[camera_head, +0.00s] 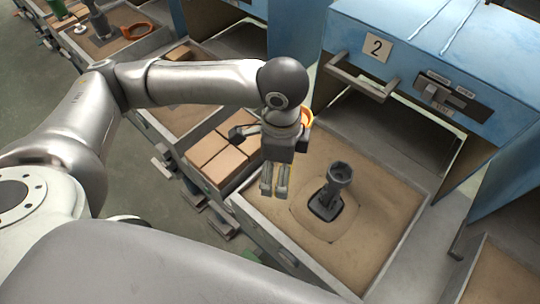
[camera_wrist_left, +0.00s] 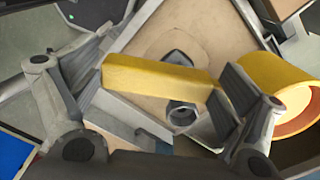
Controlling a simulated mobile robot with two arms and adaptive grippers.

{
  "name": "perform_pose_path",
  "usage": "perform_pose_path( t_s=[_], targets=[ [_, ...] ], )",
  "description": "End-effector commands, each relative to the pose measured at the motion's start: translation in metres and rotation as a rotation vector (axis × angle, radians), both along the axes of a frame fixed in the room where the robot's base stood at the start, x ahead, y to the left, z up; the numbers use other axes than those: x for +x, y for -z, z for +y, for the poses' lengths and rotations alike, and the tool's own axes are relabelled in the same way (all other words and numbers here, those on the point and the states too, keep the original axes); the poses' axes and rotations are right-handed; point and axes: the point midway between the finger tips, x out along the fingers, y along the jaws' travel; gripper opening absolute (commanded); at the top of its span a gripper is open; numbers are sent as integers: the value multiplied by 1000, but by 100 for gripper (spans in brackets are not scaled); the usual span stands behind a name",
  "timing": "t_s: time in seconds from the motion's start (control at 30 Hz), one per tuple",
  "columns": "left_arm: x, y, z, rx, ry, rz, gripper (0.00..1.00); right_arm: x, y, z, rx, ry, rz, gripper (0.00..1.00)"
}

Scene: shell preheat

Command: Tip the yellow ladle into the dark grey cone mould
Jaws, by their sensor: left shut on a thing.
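My left gripper (camera_head: 273,188) points down over the sand tray's left part and is shut on the yellow ladle's bar-like handle. In the left wrist view the yellow ladle's handle (camera_wrist_left: 150,78) runs between the fingers, and its round cup (camera_wrist_left: 262,74) is at the right, with an orange inside. In the head view only an orange edge of the ladle (camera_head: 307,117) shows behind the gripper. What the cup holds I cannot tell. The dark grey cone mould (camera_head: 338,174) stands upright in the sand, right of the gripper; it also shows beyond the handle in the left wrist view (camera_wrist_left: 182,114). My right gripper is not in view.
The mould stands in a sand-filled tray (camera_head: 395,195) before a blue cabinet (camera_head: 440,50) marked 2, with a handle bar (camera_head: 360,82). Tan bricks (camera_head: 218,160) lie left of the gripper. Sand right of the mould is clear. An orange ring (camera_head: 137,31) lies far left.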

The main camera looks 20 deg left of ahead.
Motion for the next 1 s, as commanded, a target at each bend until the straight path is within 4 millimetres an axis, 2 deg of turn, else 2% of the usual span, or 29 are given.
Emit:
perform_pose_path(
  t_s=[0.03,0.23,0.5,0.7,1.0],
  targets=[
    [0,-14,-4,0,85,-5,65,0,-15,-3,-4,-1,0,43],
    [-4,-33,-20,1,454,-8,65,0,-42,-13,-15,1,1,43],
    [-9,-53,-35,5,880,-10,65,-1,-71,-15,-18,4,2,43],
    [-11,-58,-41,8,1040,-10,65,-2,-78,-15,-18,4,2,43],
    [-11,-49,-41,8,1072,-9,65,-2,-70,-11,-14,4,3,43]
  ],
)
